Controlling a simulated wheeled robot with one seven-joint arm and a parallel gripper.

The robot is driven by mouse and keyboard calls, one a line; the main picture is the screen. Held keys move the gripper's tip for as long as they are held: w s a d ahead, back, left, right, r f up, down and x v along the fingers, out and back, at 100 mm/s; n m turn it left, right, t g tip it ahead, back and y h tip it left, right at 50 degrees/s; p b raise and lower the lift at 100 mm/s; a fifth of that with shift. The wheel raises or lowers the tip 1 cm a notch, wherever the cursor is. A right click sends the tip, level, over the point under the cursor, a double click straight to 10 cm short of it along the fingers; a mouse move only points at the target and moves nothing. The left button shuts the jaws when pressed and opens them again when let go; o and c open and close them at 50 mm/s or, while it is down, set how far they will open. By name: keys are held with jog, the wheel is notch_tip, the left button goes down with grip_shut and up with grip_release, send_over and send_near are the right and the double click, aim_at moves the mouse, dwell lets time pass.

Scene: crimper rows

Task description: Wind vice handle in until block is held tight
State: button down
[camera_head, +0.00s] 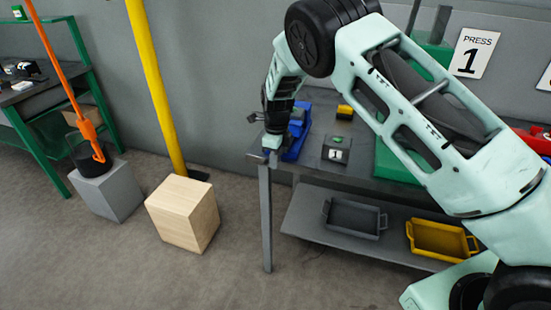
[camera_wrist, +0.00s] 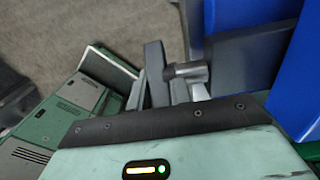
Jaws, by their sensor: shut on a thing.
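The blue vice (camera_head: 296,132) stands at the left end of the grey workbench, and its blue body (camera_wrist: 298,75) fills the right side of the wrist view. My gripper (camera_head: 270,142) is at the vice's left side, at the bench edge. In the wrist view, my gripper (camera_wrist: 172,76) is shut on the vice handle (camera_wrist: 188,70), a small grey metal part beside the dark grey piece between the blue parts. I cannot make out the block, nor tell whether the vice jaws touch it.
A small box marked 1 (camera_head: 336,150) with a green top and a yellow-black item (camera_head: 345,112) sit right of the vice. A grey tray (camera_head: 354,218) and yellow tray (camera_head: 442,239) are on the lower shelf. A wooden cube (camera_head: 183,213) stands on the floor left.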

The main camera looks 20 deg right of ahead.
jog(key=shift+f, duration=0.1)
